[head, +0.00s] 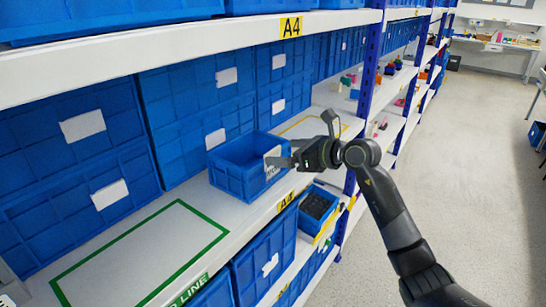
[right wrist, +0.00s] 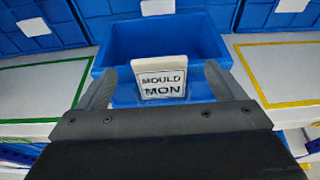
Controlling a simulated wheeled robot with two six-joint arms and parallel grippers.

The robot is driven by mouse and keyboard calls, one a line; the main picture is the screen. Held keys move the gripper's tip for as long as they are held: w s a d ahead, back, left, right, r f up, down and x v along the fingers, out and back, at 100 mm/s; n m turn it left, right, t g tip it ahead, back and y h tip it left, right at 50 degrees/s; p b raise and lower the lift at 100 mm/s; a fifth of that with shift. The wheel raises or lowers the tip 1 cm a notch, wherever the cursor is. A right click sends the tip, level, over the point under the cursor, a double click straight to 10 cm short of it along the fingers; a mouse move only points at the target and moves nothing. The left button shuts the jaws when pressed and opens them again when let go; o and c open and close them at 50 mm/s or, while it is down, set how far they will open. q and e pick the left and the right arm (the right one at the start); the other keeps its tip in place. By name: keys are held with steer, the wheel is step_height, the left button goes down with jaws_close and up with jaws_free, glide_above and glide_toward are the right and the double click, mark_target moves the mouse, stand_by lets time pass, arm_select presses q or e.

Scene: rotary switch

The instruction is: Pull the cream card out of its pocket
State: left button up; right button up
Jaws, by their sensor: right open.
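In the head view the card (head: 271,161) shows at the right side of the bin (head: 232,180), partly behind my gripper. My right gripper (head: 280,162) is open and level with the card. In the right wrist view its two fingers (right wrist: 160,72) stand apart, one on each side of the card, with gaps between. My left gripper is not in view.
The bin stands on a white shelf between a green-outlined area (head: 150,255) and a yellow-outlined area (head: 330,122). Large blue crates (head: 75,165) stand behind. A shelf above (head: 190,48) and a blue upright (head: 369,70) bound the space. The aisle floor (head: 460,170) is clear.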

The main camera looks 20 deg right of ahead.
steer(key=shift+x, duration=1.3)
steer(key=shift+c, duration=0.4)
steer(key=c, duration=1)
steer(key=shift+r, duration=0.1)
